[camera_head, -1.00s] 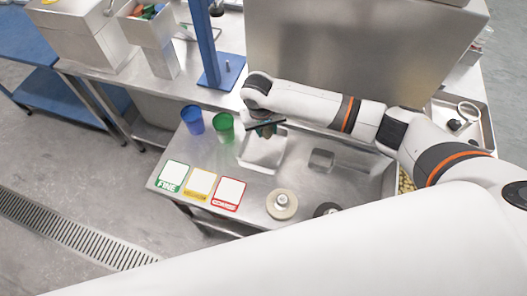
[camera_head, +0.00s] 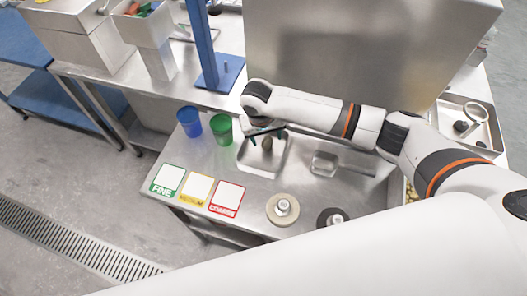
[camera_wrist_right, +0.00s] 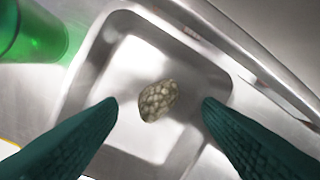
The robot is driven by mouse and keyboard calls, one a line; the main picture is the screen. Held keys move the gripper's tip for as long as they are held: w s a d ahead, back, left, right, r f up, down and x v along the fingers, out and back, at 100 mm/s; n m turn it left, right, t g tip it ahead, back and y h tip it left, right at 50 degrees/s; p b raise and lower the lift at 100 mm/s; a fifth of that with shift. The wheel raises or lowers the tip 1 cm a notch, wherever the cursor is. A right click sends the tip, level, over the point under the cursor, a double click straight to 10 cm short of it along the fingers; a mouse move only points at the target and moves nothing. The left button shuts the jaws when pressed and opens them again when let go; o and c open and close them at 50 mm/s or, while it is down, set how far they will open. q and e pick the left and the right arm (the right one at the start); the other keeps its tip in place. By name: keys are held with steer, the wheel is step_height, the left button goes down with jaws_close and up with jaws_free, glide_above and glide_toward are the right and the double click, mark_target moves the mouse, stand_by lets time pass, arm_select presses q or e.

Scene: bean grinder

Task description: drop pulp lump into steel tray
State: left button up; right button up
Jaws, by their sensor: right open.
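The pulp lump (camera_wrist_right: 157,100) is a small olive-brown, bumpy oval. It shows over the floor of the square steel tray (camera_wrist_right: 78,108); I cannot tell for sure whether it rests on the floor. In the head view the lump (camera_head: 267,143) appears just below my right gripper (camera_head: 264,131), inside the tray (camera_head: 278,163). In the right wrist view the two dark green fingers of my right gripper (camera_wrist_right: 160,106) are spread apart, one on each side of the lump, with clear gaps. My left gripper is not in view.
A green cup (camera_head: 221,130) and a blue cup (camera_head: 189,122) stand left of the tray. FINE, MEDIUM and COARSE cards (camera_head: 197,188) lie at the front left. A round beige disc (camera_head: 282,209) with a metal knob sits in front.

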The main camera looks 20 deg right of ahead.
steer(key=shift+r, duration=0.1)
step_height(320, 180, up, 12)
steer(key=s+a+b, duration=0.1)
steer(key=shift+a, duration=0.4)
steer(key=shift+f, duration=0.2)
